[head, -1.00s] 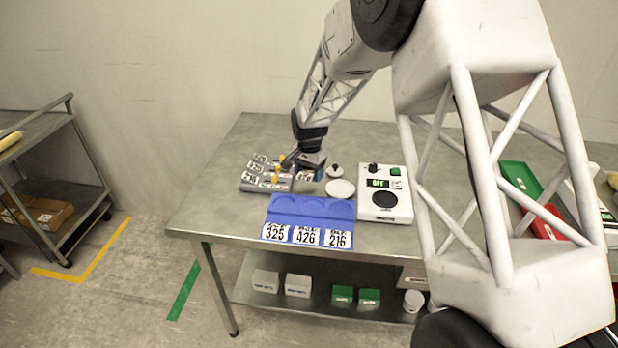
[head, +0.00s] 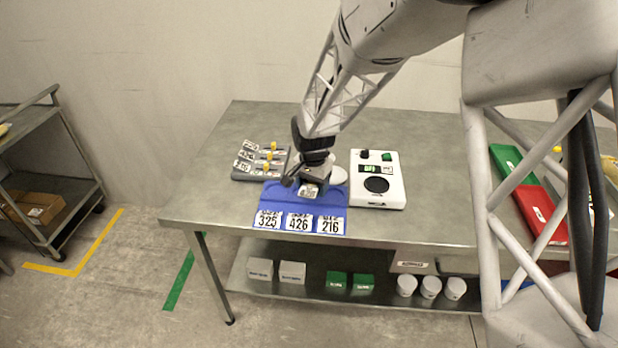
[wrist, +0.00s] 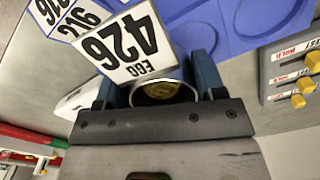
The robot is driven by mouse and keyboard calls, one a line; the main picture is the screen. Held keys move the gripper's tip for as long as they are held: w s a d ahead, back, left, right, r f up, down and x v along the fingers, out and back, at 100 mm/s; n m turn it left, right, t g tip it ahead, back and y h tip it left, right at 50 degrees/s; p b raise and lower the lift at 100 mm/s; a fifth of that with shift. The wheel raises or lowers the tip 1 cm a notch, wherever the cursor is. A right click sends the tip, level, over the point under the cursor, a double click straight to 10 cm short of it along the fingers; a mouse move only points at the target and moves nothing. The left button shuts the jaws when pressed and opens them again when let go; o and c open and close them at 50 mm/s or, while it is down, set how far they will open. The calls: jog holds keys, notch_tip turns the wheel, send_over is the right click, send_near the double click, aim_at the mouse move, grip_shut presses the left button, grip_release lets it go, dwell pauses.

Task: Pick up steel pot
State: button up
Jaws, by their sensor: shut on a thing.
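My gripper (head: 309,190) is over the blue tray (head: 279,194), behind its middle label, 426. In the wrist view my gripper (wrist: 160,85) has its two blue fingers on either side of a round steel pot (wrist: 137,94) and is shut on it. The pot's shiny rim and something yellowish inside show; the gripper body covers its near side. The pot is right beside the 426 label (wrist: 122,48). I cannot tell whether it touches the tray. In the head view the pot is mostly hidden by my gripper.
A grey block with yellow sliders (head: 258,172) stands behind and left of the tray. A white scale (head: 378,197) is to the right. A white disc (head: 338,175) lies partly hidden behind my gripper. Green and red trays (head: 541,215) lie far right. The left table end is clear.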

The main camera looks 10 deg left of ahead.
jog(key=shift+s+d+r, duration=0.1)
jog(key=shift+s+d, duration=0.25)
jog(key=shift+s, duration=0.5)
dwell(0.3)
